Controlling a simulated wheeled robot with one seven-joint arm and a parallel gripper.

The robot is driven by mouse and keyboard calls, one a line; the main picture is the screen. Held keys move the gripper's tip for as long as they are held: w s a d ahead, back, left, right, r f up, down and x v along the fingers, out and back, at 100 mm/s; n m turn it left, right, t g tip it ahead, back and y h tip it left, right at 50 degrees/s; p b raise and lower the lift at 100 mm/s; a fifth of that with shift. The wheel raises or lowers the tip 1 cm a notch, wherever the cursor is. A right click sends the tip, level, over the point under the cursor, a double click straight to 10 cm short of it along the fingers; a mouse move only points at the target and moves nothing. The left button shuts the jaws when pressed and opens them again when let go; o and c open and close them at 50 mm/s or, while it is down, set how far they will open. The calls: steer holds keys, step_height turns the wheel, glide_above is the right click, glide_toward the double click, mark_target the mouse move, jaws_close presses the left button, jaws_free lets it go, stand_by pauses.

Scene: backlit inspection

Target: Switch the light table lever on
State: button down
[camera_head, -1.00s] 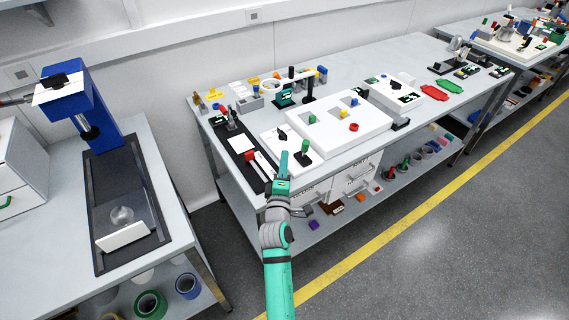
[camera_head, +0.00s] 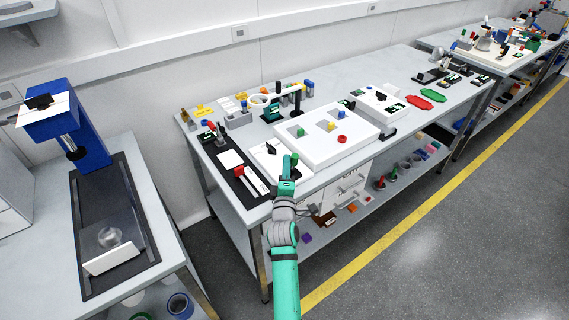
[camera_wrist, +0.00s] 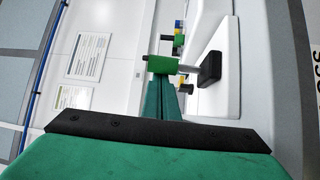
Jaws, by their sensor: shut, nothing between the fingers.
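The light table (camera_head: 320,145) is a white box on the bench, with a few coloured pieces on its top. Left of it is a flat white plate (camera_head: 262,163). A lever with a green handle (camera_head: 295,158) stands at the plate's right, partly hidden by my gripper. In the wrist view the green handle (camera_wrist: 163,65) sits on a metal rod with a black base (camera_wrist: 210,68) on a white surface. My gripper (camera_head: 288,160) is shut and empty. In the wrist view its fingertips (camera_wrist: 164,80) are right beside the handle; I cannot tell whether they touch.
A second white box (camera_head: 382,104) is farther right. Drawers (camera_head: 345,188) sit below the bench top.

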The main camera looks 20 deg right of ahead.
mark_target(292, 163)
steer(key=shift+d, duration=0.1)
steer(key=shift+s+d+f, duration=0.1)
steer(key=shift+s+f, duration=0.1)
steer(key=shift+s+d+f, duration=0.15)
steer(key=shift+s, duration=0.45)
steer(key=shift+s+d+f, duration=0.1)
steer(key=shift+s+f, duration=0.05)
steer(key=shift+s, duration=0.4)
steer(key=a, duration=0.1)
steer(key=w+a+r, duration=0.1)
steer(key=w+a, duration=0.1)
steer(key=shift+a+r, duration=0.35)
steer(key=shift+a, duration=0.05)
steer(key=s+a+f, duration=0.1)
steer(key=s, duration=0.2)
steer(key=s+a+f, duration=0.1)
steer(key=s, duration=0.1)
steer(key=s+a+f, duration=0.1)
steer(key=s+f, duration=0.1)
steer(key=s, duration=0.1)
steer(key=shift+s, duration=0.3)
steer(key=shift+w, duration=0.1)
